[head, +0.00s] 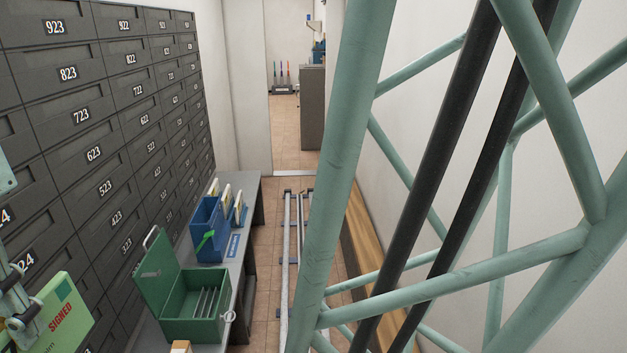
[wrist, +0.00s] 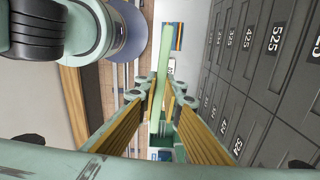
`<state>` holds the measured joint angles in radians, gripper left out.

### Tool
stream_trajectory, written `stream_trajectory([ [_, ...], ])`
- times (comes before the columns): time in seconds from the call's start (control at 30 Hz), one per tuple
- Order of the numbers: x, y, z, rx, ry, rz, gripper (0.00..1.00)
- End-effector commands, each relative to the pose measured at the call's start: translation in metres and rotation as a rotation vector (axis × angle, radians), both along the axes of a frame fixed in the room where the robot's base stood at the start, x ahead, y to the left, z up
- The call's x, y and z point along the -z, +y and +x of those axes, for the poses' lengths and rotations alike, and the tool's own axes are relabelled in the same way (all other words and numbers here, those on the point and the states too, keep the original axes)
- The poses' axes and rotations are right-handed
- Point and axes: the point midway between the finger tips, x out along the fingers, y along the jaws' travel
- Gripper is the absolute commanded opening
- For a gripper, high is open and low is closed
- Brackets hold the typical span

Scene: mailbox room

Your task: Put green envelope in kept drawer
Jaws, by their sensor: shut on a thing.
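The green envelope (head: 58,316), with a "SIGNED" mark, is at the lower left of the head view. My gripper (head: 22,312) is shut on it, with part of the gripper cut off by the picture's edge. In the wrist view, my gripper (wrist: 160,98) has its fingers on both sides of the envelope (wrist: 165,50), which shows as a thin light-green strip, edge-on. A wall of dark numbered drawers (head: 105,187) fills the left of the head view; those I see look shut. I can read no "kept" label on any drawer.
A grey bench (head: 244,254) stands along the drawers. On it are an open green metal box (head: 190,322) with its lid up and a blue holder (head: 208,232) with folders. Floor rails (head: 288,250) run beside the bench. A wooden ledge (head: 366,240) lies along the right wall.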

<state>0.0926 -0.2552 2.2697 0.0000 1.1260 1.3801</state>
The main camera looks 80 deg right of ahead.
Motion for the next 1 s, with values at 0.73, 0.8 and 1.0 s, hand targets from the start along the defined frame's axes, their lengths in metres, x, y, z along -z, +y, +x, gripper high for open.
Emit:
stream_trajectory([
  [0.73, 0.016, 0.03, -0.053, 0.1, -0.001, 0.0, 0.0],
  [0.8, 0.016, 0.03, -0.053, 0.099, -0.001, 0.0, 0.0],
  [1.0, 0.017, 0.03, -0.053, 0.099, 0.0, 0.0, 0.0],
])
